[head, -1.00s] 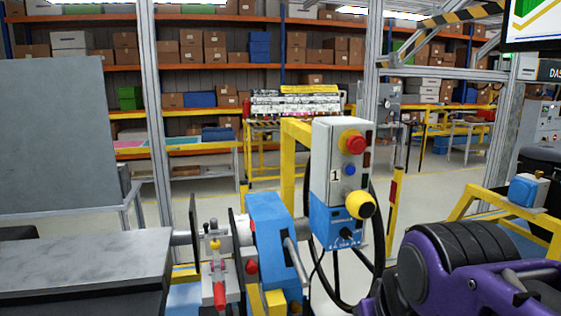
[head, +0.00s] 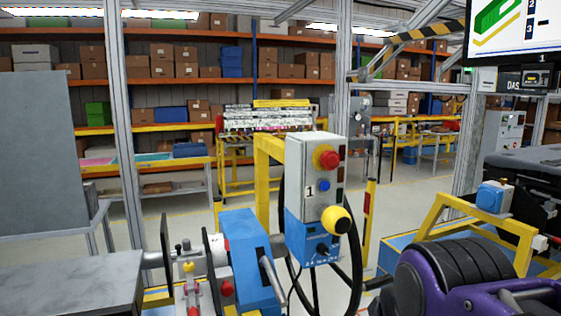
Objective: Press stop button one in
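Stop button one is a red mushroom button (head: 330,159) on a yellow collar, high on the front of a grey and blue control box (head: 300,160) marked "1". The box stands upright near the middle of the head view. Nothing touches the button, and I cannot tell from here whether it is in or out. A small blue button (head: 323,186) and a yellow round knob (head: 337,220) sit below it. My gripper is not in view; only a purple and black part of my arm shows at the lower right.
A yellow post (head: 269,170) stands behind the box, and a black cable (head: 356,275) loops beside it. A blue clamp device (head: 243,255) is close on its left. A grey table (head: 70,285) is at lower left, a yellow frame (head: 440,210) at right.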

